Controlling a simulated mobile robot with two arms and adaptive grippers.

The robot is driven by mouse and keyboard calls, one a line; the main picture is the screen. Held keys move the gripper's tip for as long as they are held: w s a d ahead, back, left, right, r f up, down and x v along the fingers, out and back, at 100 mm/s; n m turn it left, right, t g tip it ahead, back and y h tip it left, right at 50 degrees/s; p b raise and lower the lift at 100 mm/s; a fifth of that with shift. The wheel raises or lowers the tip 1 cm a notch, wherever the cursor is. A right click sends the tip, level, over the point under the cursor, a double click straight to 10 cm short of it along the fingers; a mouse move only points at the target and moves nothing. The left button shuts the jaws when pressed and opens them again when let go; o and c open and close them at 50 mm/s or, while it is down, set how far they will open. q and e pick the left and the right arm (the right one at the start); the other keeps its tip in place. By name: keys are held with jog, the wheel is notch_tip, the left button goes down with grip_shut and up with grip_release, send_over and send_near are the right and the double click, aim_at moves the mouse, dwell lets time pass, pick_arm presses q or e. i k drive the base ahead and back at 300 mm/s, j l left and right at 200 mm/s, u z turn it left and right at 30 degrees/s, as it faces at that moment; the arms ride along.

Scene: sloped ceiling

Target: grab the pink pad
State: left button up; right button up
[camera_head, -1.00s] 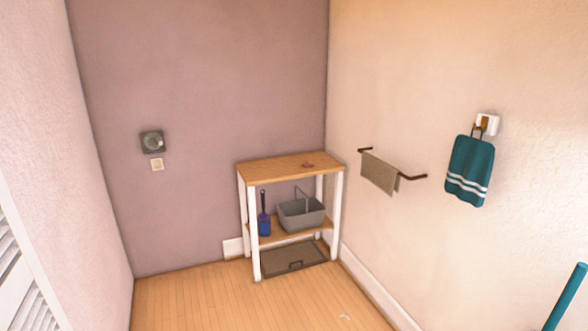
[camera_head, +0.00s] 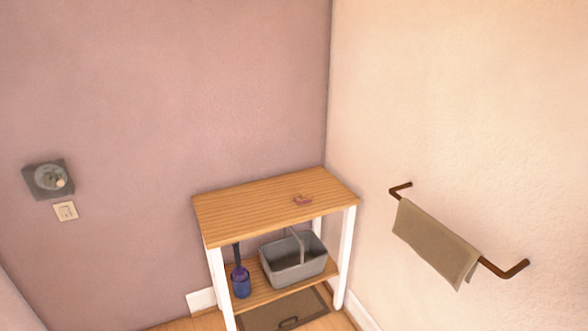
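A small pink pad (camera_head: 303,201) lies on the wooden top of a white-legged shelf table (camera_head: 245,211), right of the middle and towards the front edge. It is small in the picture, so its details are hard to make out. Neither of my grippers shows in the head view.
The table stands in the corner against the mauve wall. Its lower shelf holds a grey basket (camera_head: 293,259) and a blue brush holder (camera_head: 240,281). A brown towel (camera_head: 434,241) hangs on a rail (camera_head: 505,269) on the right wall. A dark hatch (camera_head: 285,312) lies beneath the shelf.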

aim_at(303, 197)
jog(key=i+z, duration=0.1)
jog(key=i, duration=0.45)
jog(key=i+j, duration=0.1)
jog(key=i, duration=0.45)
jog(key=i+j+z, duration=0.15)
jog(key=i, duration=0.4)
jog(key=i+j+z, duration=0.1)
jog(key=i, duration=0.45)
jog(key=i+z, duration=0.15)
